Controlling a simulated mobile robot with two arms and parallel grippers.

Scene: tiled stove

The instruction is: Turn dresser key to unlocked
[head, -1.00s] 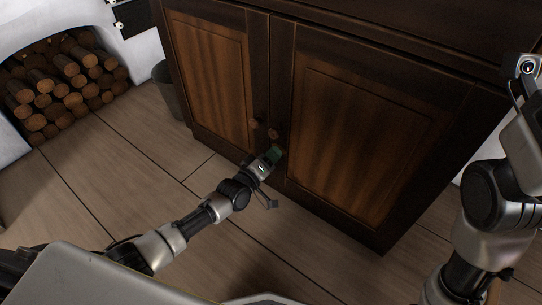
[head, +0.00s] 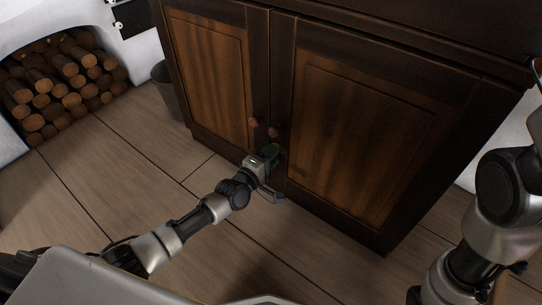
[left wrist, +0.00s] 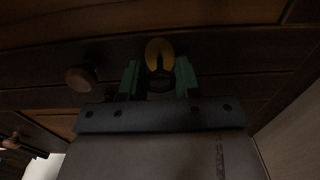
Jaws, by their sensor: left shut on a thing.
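The dresser (head: 345,150) is a dark wood cabinet with two panelled doors, both closed. My left gripper (head: 273,151) is at the inner edge of the right door, just below the round knobs. In the left wrist view, its green fingers (left wrist: 159,78) are shut on a brass-coloured key (left wrist: 160,54), whose rounded bow shows between them. The rest of the key and any keyhole are hidden or too dark to see. The fingers and gripper hide the key in the head view. My right arm is at the right edge, with its gripper out of frame.
Two wooden knobs, left (head: 256,122) and right (head: 273,133), sit close above my left gripper. A grey bin (head: 171,92) stands left of the dresser. Stacked logs (head: 62,85) fill a niche at the far left. The floor (head: 135,165) before the dresser is clear.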

